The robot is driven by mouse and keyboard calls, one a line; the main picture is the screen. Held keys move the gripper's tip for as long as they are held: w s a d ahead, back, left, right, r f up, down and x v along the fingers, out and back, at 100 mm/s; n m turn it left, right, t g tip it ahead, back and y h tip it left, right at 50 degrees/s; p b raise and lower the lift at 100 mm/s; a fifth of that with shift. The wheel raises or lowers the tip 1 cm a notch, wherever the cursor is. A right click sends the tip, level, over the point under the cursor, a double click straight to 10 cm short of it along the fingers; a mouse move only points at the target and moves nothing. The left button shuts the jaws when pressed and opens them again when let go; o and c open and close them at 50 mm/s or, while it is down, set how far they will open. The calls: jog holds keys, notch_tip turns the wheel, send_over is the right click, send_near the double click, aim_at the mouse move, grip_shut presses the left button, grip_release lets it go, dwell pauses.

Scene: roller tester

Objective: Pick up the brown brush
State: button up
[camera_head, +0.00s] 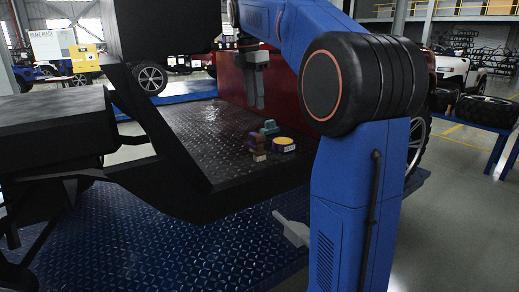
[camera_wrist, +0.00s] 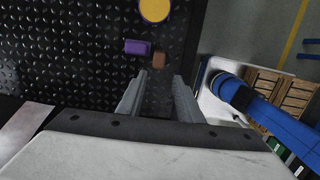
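The brown brush (camera_head: 259,142) sits on the dark diamond-plate bed in the head view, with a pale part low on its near side (camera_head: 259,156). In the wrist view a small brown block (camera_wrist: 159,60), which looks like the brush from above, lies just beyond the fingertips, roughly in line with the gap between them. My gripper (camera_head: 255,103) hangs pointing down above the bed, apart from the brush. The wrist view shows its two fingers (camera_wrist: 158,92) spread, with only bare plate between them.
A purple block (camera_wrist: 138,47) lies close beside the brush. A round yellow-topped container (camera_head: 284,144) and a teal object (camera_head: 269,127) stand close by. A red panel (camera_head: 232,82) rises behind the bed.

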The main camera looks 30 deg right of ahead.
aim_at(259, 135)
jog(key=f, duration=0.5)
jog(key=d+f, duration=0.1)
jog(key=f, duration=0.4)
jog(key=d+f, duration=0.1)
jog(key=f, duration=0.4)
jog(key=shift+w+f, duration=0.15)
jog(key=shift+f, duration=0.2)
jog(key=shift+c, duration=0.6)
jog(key=c, duration=0.7)
